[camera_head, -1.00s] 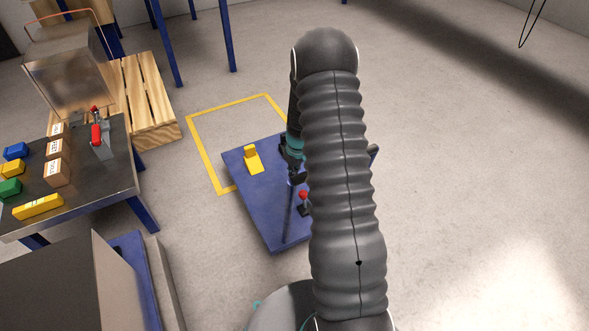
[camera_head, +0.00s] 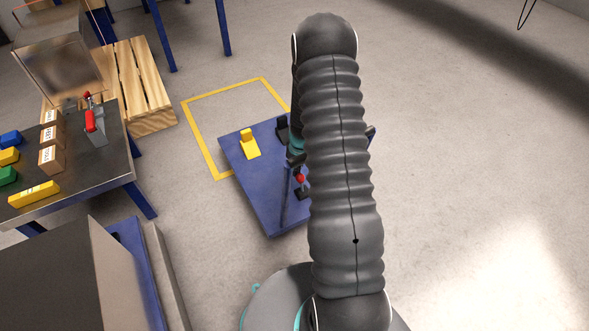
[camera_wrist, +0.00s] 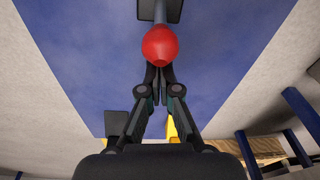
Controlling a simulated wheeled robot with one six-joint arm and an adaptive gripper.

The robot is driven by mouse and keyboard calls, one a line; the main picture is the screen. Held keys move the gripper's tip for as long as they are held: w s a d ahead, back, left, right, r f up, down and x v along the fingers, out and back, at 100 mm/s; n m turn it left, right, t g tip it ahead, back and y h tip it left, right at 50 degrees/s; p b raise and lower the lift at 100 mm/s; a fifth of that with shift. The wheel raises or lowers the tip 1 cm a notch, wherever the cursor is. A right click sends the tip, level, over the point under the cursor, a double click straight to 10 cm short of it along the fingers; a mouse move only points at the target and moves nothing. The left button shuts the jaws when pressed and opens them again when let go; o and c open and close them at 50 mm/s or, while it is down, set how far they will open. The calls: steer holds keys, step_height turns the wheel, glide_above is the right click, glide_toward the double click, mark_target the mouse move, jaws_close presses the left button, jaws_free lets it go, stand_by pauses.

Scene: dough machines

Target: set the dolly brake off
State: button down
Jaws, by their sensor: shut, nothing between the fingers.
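The dolly is a low blue platform (camera_head: 262,190) on the floor, and its blue deck (camera_wrist: 85,50) fills most of the wrist view. The brake lever's red knob (camera_head: 299,178) shows beside my arm, partly hidden. In the wrist view the red knob (camera_wrist: 160,45) sits on a grey stem rising from a dark base (camera_wrist: 172,10). My gripper (camera_wrist: 159,73) is shut and empty, its tips right at the knob's near edge. I cannot tell whether they touch it. In the head view my arm hides most of the gripper.
A yellow block (camera_head: 249,147) and a dark block (camera_head: 282,128) are on the dolly. A yellow floor outline (camera_head: 202,141) lies behind and left of it. A table (camera_head: 110,170) with boxes and a red-handled device (camera_head: 92,121) stands left. Floor to the right is clear.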

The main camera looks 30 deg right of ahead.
mark_target(300, 176)
steer(key=shift+s+r+b, duration=0.15)
steer(key=shift+s+b, duration=0.5)
steer(key=shift+b, duration=0.35)
steer(key=shift+s+r+b, duration=0.5)
steer(key=shift+s+b, duration=0.15)
steer(key=shift+s, duration=0.25)
steer(key=shift+w+r, duration=0.1)
steer(key=shift+w, duration=0.5)
steer(key=r, duration=0.2)
steer(key=s+r+p, duration=0.1)
steer(key=r, duration=0.5)
steer(key=shift+s+r, duration=0.15)
steer(key=shift+r, duration=0.05)
steer(key=shift+s+r+p, duration=0.25)
steer(key=shift+r+p, duration=0.05)
steer(key=shift+r, duration=0.15)
